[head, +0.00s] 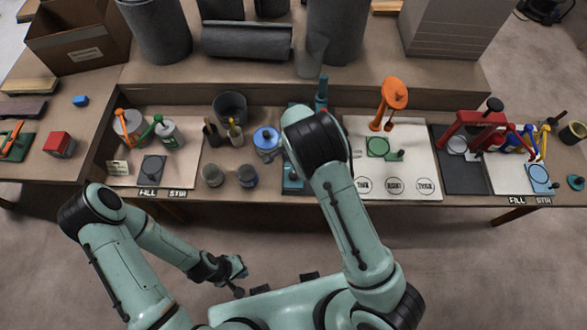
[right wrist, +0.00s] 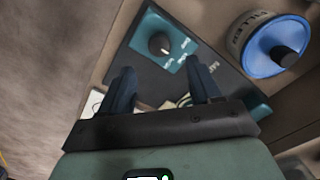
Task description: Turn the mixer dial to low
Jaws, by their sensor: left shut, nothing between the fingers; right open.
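The mixer's teal panel (right wrist: 143,34) shows in the right wrist view, with a round dark dial (right wrist: 160,45) on it. The dial carries a small pale mark, and the white labels beside it are too small to read. My right gripper (right wrist: 161,84) is open, its two dark fingers apart and short of the dial in the picture, with nothing between them. In the head view my right arm hides the dial and the right gripper; part of the teal mixer (head: 292,182) shows beside the arm. My left gripper (head: 240,278) is shut and empty, low in front of the bench.
A blue-lidded can (right wrist: 275,48) stands close by the mixer; it also shows in the head view (head: 266,139). Several small cups are left of it. A white board (head: 420,170) with an orange stand (head: 393,95) is to the right. The floor before the bench is clear.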

